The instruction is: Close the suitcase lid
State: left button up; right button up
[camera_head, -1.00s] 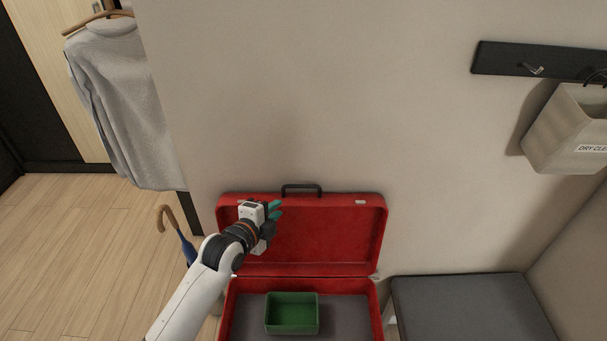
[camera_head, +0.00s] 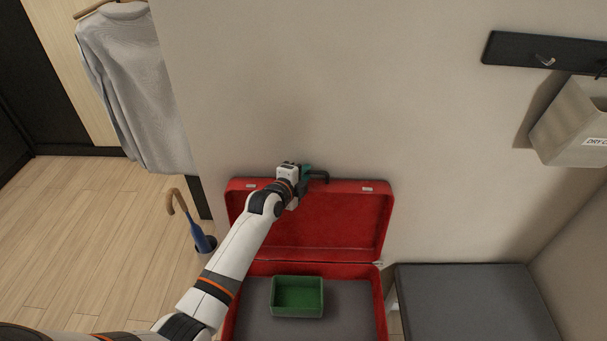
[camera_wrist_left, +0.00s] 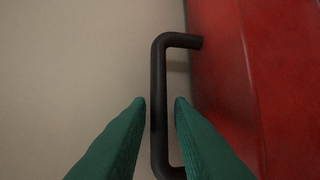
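The red suitcase stands open with its lid (camera_head: 340,225) raised near the wall. Its base (camera_head: 255,305) has a grey inside and holds a green tray (camera_head: 297,310). My left gripper (camera_head: 308,173) is at the lid's top edge, at the black handle (camera_head: 322,177). In the left wrist view the two green fingers (camera_wrist_left: 160,103) are apart, one on each side of the handle's long bar (camera_wrist_left: 158,75), with gaps showing. The red lid (camera_wrist_left: 265,80) is at the right there. Part of the handle is hidden behind the gripper in the head view. My right gripper is not in view.
A grey-topped bench (camera_head: 470,300) stands right of the suitcase. An umbrella (camera_head: 197,232) stands in a holder at left, near my arm. A sweater (camera_head: 135,85) hangs above it. A bag (camera_head: 575,120) hangs at right. The floor at far left is clear.

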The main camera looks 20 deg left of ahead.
pick_arm(q)
grip_shut()
